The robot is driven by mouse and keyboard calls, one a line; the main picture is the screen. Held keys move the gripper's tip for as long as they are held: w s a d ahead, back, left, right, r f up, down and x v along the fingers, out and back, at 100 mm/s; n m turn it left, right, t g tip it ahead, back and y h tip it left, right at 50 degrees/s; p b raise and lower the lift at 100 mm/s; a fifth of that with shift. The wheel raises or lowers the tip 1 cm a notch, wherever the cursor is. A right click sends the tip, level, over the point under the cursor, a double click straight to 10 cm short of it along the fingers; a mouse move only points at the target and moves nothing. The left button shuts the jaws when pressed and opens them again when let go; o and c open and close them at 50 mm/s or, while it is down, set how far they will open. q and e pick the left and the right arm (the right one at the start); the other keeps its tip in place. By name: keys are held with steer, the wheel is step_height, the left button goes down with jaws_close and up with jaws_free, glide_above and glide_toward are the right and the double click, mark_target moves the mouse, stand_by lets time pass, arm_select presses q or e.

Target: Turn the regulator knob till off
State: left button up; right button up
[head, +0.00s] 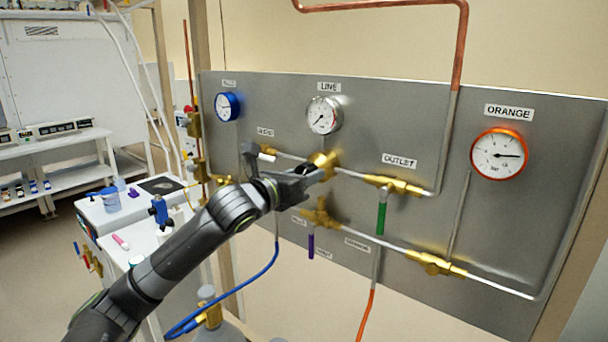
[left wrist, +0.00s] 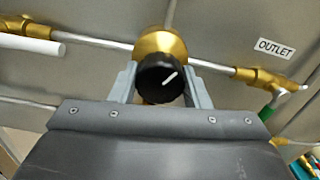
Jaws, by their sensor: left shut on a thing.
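The regulator knob (left wrist: 160,79) is round and black with a white pointer line slanting up to the right in the left wrist view. It sits on the front of a brass regulator body (left wrist: 161,42), which also shows in the head view (head: 324,161) on the grey panel. My left gripper (head: 305,177) reaches the regulator from the left. In the left wrist view its fingers (left wrist: 160,85) stand on either side of the knob, shut on it. In the head view the gripper mostly hides the knob. My right gripper is not in view.
The grey panel (head: 400,110) carries a white-faced gauge (head: 324,115), a blue gauge (head: 227,106) and an orange gauge (head: 499,154). A green-handled outlet valve (head: 381,218) is right of the regulator; a purple-handled valve (head: 311,245) hangs below. A blue hose (head: 245,289) hangs under my arm.

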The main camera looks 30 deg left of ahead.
arm_select(q)
steer(key=n+p, duration=0.2)
steer(key=n, duration=0.1)
steer(key=shift+r+n, duration=0.15)
steer(key=shift+n, duration=0.25)
steer(key=n+p, duration=0.2)
steer(key=n, duration=0.3)
steer(key=n+p, duration=0.2)
steer(key=n, duration=0.2)
steer(key=n+p, duration=0.2)
steer(key=n, duration=0.2)
steer(key=shift+n, duration=0.3)
steer(key=n+p, duration=0.4)
steer(key=n, duration=0.1)
steer(key=n+p, duration=0.4)
steer(key=n, duration=0.1)
steer(key=shift+n, duration=0.4)
steer(key=shift+n+p, duration=0.75)
steer(key=shift+n, duration=0.45)
steer(key=shift+n+p, duration=0.3)
steer(key=shift+n, duration=0.9)
steer(key=shift+f, duration=0.2)
